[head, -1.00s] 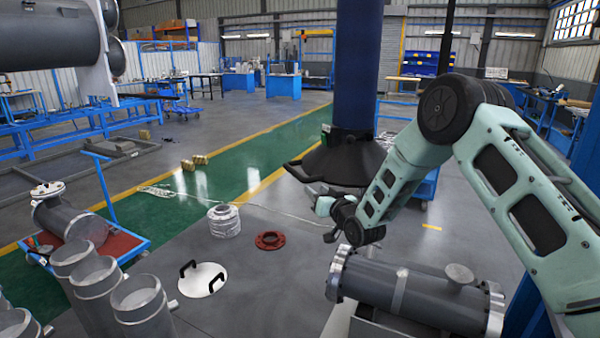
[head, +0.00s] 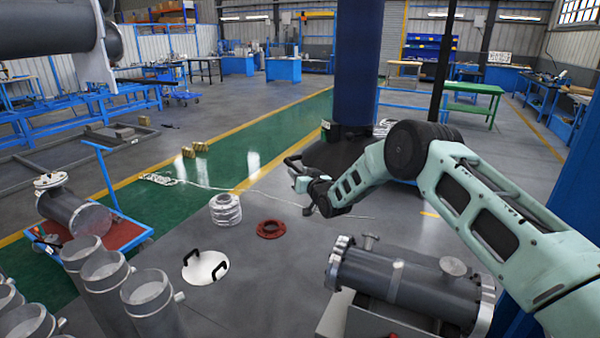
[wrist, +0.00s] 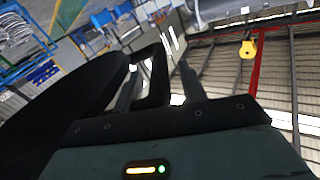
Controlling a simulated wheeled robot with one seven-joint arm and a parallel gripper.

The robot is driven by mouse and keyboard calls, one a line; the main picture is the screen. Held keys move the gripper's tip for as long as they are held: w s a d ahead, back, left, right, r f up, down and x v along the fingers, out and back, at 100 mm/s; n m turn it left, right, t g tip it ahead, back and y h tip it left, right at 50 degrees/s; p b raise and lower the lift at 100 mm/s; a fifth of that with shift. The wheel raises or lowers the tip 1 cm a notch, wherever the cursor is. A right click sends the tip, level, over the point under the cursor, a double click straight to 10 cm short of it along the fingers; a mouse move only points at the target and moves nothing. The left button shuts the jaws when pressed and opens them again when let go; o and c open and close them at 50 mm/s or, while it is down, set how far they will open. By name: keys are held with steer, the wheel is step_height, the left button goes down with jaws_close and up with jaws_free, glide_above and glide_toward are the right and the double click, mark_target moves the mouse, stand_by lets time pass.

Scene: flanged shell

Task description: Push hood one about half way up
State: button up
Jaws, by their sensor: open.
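A black cone-shaped hood (head: 345,152) hangs at the lower end of a thick dark blue duct (head: 357,70) in the head view. A black handle (head: 291,160) sticks out at the hood's left side. My gripper (head: 298,174) is at that handle, and my forearm covers the hood's lower right part. In the wrist view the hood (wrist: 80,95) fills the left, and its black handle loop (wrist: 154,72) shows between the open fingers of my gripper (wrist: 158,82). I cannot tell whether the fingers touch the handle.
A grey flanged shell (head: 410,285) stands below my arm. A red ring (head: 271,229), a silver coil-like part (head: 226,209) and a white cover with black handles (head: 205,267) lie on the floor. Grey pipes (head: 150,300) stand at front left beside a red-decked cart (head: 130,232).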

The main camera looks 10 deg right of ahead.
jaws_close()
step_height(320, 180, up, 32)
steer(key=b, duration=0.3)
steer(key=shift+r, duration=0.2)
jaws_free()
steer(key=shift+f, duration=0.15)
steer(key=b+v, duration=0.9)
steer(key=v, duration=0.8)
steer(key=shift+s, duration=0.25)
